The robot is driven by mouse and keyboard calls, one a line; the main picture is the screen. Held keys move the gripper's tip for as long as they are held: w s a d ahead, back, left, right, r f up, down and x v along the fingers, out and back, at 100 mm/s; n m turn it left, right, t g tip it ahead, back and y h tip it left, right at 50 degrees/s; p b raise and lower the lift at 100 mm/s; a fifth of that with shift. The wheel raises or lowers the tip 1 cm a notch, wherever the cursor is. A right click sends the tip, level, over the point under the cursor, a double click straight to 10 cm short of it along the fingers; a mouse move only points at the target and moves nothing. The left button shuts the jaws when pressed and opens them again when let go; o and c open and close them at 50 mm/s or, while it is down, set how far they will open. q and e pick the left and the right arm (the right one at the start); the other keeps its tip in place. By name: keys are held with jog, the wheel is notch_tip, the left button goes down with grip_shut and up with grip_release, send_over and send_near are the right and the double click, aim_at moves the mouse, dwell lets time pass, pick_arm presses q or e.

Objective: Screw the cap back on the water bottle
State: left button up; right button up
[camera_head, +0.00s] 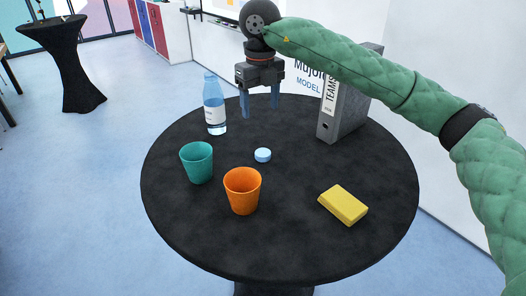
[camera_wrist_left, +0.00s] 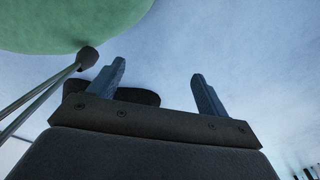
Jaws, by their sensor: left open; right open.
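The water bottle (camera_head: 214,104) stands upright at the back left of the round black table in the head view. It is clear with a white label, and its top looks pale. A light blue cap (camera_head: 263,155) lies on the table, in front and to the right of the bottle. My right gripper (camera_head: 260,104) is open and empty, pointing down above the back of the table, to the right of the bottle and behind the cap. My left gripper (camera_wrist_left: 160,80) shows only in the left wrist view, open with nothing between its fingers, against a pale blue background.
A teal cup (camera_head: 196,163) and an orange cup (camera_head: 242,191) stand on the table (camera_head: 290,250) near the cap. A yellow block (camera_head: 343,205) lies at the right. A grey binder (camera_head: 346,105) stands at the back right. The front of the table is clear.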

jog(key=b, duration=0.4)
send_over(261, 153)
notch_tip(261, 153, down, 4)
notch_tip(261, 153, down, 3)
jog(key=shift+w+r+b, duration=0.1)
jog(key=shift+r+b, duration=0.1)
jog(key=shift+b, duration=0.95)
jog(key=shift+w+f, duration=0.1)
pick_arm(q)
jog(key=w+d+r, duration=0.3)
jog(key=w+r, duration=0.4)
jog(key=r, duration=0.5)
jog(key=shift+w+d+r, duration=0.15)
jog(key=shift+d, duration=0.25)
pick_arm(e)
jog(key=shift+f+p, duration=0.55)
jog(key=shift+f, duration=0.7)
pick_arm(q)
jog(key=f, duration=0.2)
jog(key=shift+a+f, duration=0.3)
jog(key=shift+f, duration=0.05)
